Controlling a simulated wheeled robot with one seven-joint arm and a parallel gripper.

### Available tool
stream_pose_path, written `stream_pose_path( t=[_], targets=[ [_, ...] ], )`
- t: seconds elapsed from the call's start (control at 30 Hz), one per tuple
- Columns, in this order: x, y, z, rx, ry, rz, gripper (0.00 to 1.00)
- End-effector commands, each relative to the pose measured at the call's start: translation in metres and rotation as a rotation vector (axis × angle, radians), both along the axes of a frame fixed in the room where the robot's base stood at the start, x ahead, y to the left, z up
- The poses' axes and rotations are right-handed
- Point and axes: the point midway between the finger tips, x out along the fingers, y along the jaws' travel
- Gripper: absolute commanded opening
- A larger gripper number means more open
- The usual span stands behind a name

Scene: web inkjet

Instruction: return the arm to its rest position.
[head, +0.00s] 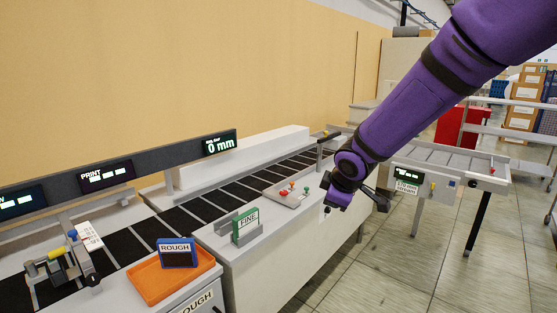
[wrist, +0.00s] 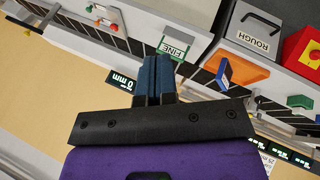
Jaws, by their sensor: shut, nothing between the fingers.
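My arm (head: 420,105), in purple covers with dark bands, reaches from the upper right of the head view down to the counter's right part. Its wrist end (head: 345,185) hangs in front of the counter edge, and the fingers are hard to make out there. In the wrist view my gripper (wrist: 156,65) shows blue fingers close together on a black plate. It is shut and empty. It is apart from the green FINE block (wrist: 175,45), which also stands in its holder on the counter in the head view (head: 246,222).
A blue ROUGH block (head: 177,253) stands in an orange tray (head: 150,288). A panel with red and green knobs (head: 288,193) lies beside the dark belt (head: 200,208). Display screens (head: 219,144) hang above. A second conveyor (head: 440,156) stands at right. Open floor (head: 390,270) lies in front.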

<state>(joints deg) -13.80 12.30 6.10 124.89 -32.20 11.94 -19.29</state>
Motion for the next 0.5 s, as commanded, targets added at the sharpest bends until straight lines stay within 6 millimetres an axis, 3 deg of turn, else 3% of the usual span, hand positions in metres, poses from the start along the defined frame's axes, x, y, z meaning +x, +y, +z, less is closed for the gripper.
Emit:
stream_pose_path(
  t=[0.03,0.2,0.5],
  targets=[
    [-0.010,-0.015,0.018,0.009,-0.005,-0.056,0.00],
    [-0.046,-0.057,0.061,0.050,0.001,-0.244,0.00],
    [-0.129,-0.117,0.115,0.159,0.027,-0.556,0.00]
  ],
)
